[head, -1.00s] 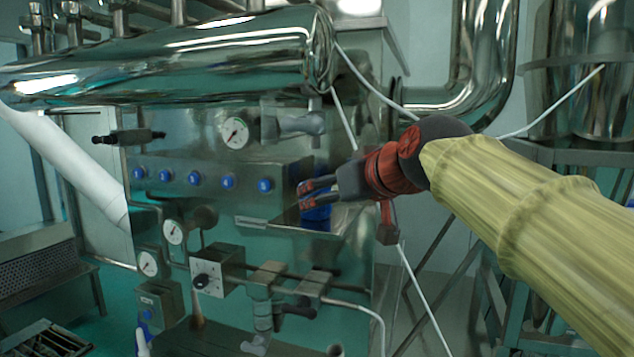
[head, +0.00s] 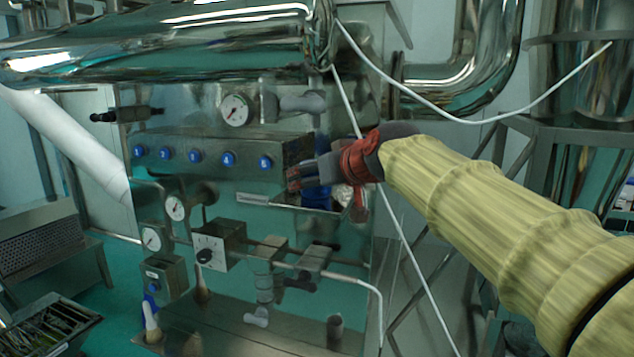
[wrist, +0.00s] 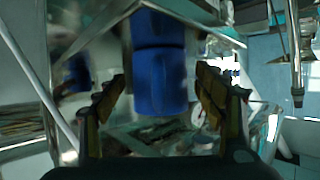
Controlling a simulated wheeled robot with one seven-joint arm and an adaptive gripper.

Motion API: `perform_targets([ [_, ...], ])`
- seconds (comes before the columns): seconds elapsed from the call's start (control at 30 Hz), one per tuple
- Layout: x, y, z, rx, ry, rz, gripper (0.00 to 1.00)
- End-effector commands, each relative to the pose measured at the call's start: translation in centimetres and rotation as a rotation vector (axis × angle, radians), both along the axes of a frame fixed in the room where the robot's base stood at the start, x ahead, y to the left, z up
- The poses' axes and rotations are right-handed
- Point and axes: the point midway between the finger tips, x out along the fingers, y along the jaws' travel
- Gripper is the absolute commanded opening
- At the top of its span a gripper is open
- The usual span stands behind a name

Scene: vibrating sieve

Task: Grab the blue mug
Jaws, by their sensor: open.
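The blue mug (head: 316,196) stands on a small metal ledge on the front of the machine, partly hidden behind my gripper in the head view. In the wrist view the mug (wrist: 161,82) is upright and centred ahead, with a dark reflection or band line across its upper part. My gripper (head: 294,180) reaches in from the right at the mug's height. In the wrist view my gripper (wrist: 158,92) is open, with one finger on each side of the mug and a visible gap on both sides. I cannot tell how far the mug reaches between the fingers.
The metal ledge (head: 290,203) sits below a control box (head: 210,158) with several blue buttons. A gauge (head: 236,110) and pipe fitting are above. A dial box (head: 217,245) and valves are below. A white cable (head: 402,225) hangs just right of the ledge.

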Motion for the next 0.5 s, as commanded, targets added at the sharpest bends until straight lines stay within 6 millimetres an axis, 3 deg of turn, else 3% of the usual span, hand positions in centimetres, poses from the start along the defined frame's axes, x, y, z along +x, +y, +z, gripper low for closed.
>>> perform_targets([
  [0.5,-0.04,-0.01,-0.02,0.0,0.001,0.0,0.43],
])
